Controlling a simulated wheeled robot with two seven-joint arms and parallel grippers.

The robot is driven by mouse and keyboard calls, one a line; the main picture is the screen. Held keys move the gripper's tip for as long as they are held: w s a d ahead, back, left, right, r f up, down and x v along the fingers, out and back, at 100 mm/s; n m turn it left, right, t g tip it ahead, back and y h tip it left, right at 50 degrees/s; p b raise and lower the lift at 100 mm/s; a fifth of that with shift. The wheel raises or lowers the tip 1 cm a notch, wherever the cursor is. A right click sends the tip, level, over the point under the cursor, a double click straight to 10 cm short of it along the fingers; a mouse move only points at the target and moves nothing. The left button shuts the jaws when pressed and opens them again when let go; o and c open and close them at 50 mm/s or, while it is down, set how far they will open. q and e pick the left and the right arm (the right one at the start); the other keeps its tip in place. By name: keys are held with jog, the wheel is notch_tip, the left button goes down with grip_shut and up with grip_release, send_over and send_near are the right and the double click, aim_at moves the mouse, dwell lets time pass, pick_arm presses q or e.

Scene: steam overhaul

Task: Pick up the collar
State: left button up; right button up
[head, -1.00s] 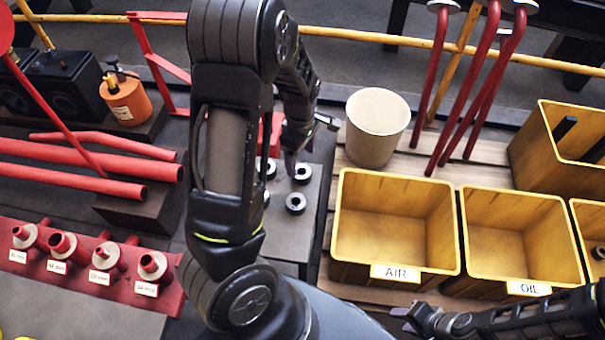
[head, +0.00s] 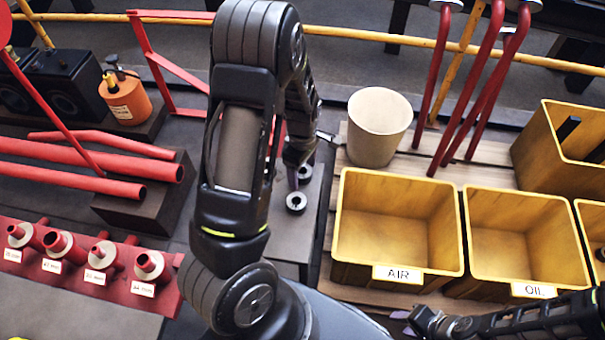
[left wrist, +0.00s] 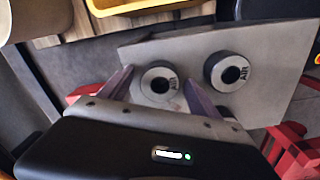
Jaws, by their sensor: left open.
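Two dark ring collars with pale tops lie on a grey plate (left wrist: 262,103) in the left wrist view; their lettering appears to read AIR. The nearer collar (left wrist: 160,70) lies between the spread purple fingers of my left gripper (left wrist: 158,91), with no clear contact. The other collar (left wrist: 230,60) lies just outside the right finger. In the head view my left gripper (head: 295,176) hangs low over the plate, partly hiding one collar (head: 305,173); another collar (head: 296,203) shows just in front. My right gripper (head: 402,321) is at the bottom edge, its opening unclear.
Yellow bins marked AIR (head: 345,215) and OIL (head: 468,225) stand right of the plate, with a beige pot (head: 376,128) behind. Red upright pipes (head: 470,95) rise behind the bins. A red rack (head: 70,280) of labelled spigots and red pipes (head: 80,170) are at left.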

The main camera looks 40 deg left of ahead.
pick_arm(q)
jog(key=shift+c, duration=0.2)
dwell(0.3)
grip_shut()
dwell(0.6)
